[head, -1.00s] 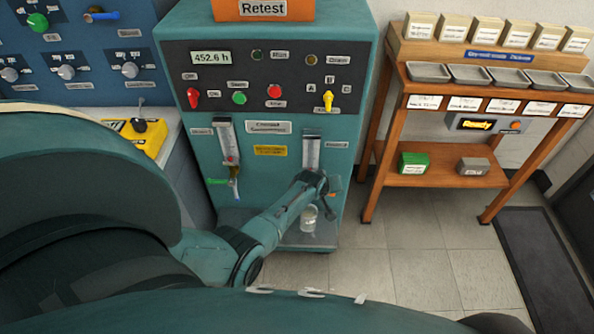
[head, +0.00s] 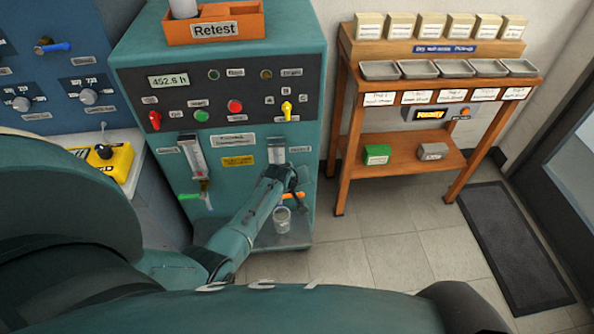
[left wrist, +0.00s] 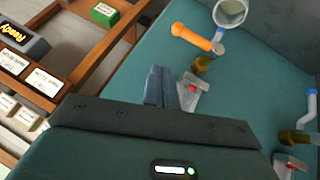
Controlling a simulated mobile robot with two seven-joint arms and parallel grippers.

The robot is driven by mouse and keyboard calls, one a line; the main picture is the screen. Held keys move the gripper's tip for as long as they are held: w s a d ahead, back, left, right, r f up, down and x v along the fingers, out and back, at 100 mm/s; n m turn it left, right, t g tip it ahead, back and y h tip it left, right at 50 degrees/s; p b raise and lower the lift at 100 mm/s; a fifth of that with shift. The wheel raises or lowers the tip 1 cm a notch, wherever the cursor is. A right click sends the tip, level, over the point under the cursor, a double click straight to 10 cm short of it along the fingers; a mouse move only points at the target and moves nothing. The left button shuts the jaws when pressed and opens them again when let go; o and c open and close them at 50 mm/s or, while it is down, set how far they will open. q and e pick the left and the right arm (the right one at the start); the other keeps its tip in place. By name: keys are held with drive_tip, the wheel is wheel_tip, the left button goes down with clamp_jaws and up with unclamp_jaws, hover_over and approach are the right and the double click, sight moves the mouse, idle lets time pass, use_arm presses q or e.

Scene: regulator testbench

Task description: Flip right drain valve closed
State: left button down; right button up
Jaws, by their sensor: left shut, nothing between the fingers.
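The right drain valve has an orange handle (head: 293,195) pointing sideways to the right, low on the teal cabinet's front. In the left wrist view the orange handle (left wrist: 190,37) reaches away from the brass valve body (left wrist: 203,66), beside a clear spout. My left gripper (head: 299,187) is in front of the right flow tube, close above the handle, and hides part of the valve. In the left wrist view its fingers (left wrist: 161,76) are together and empty, apart from the handle. My right gripper is not in view.
A cup (head: 282,220) stands below the right valve. The left drain valve's green handle (head: 189,197) points left. A wooden rack (head: 430,150) with trays stands to the right. Floor between the cabinet and the dark mat (head: 505,245) is clear.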

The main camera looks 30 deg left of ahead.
use_arm(q)
drive_tip(key=s+d+r+p, duration=0.1)
drive_tip(key=s+d+r, duration=0.1)
drive_tip(key=r, duration=0.3)
drive_tip(key=shift+s+r, duration=0.2)
drive_tip(key=shift+s, duration=0.3)
